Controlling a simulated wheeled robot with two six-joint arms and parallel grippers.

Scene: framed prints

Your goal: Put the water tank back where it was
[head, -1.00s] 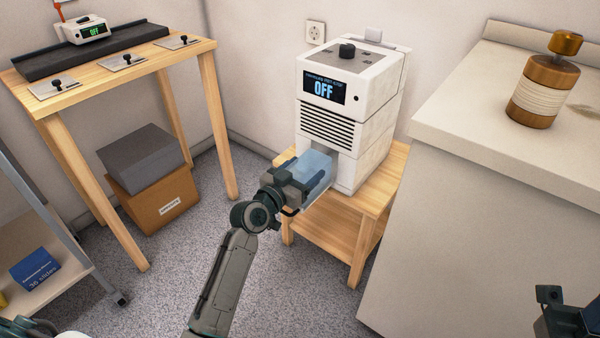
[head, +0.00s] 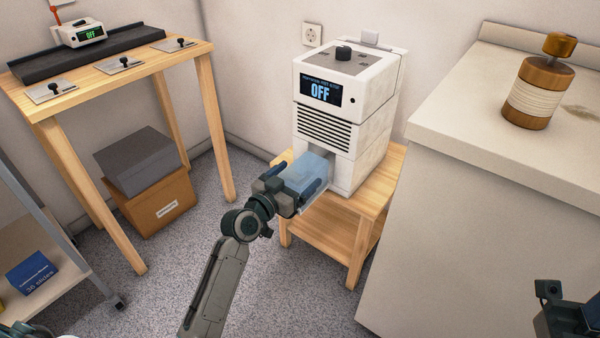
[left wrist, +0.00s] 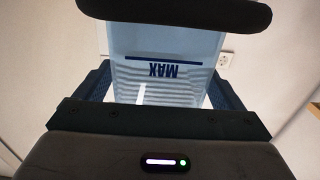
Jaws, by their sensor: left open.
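The water tank (head: 308,172) is a translucent blue box at the low front opening of the white machine (head: 350,120), partly sticking out of it. The machine stands on a small wooden table and its display reads OFF. My left gripper (head: 298,184) is open at the tank's outer end, with its fingers beside the tank. In the left wrist view the tank (left wrist: 165,45) shows a blue MAX line between the open fingers. How far the tank reaches inside is hidden. My right gripper (head: 560,312) shows only in part at the lower right edge.
The small wooden table (head: 375,205) holds the machine. A pale counter (head: 470,100) with a wooden spool-like object (head: 540,90) stands close on the right. A taller wooden table (head: 190,55) stands left, with boxes (head: 150,180) beneath. Grey floor is open between.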

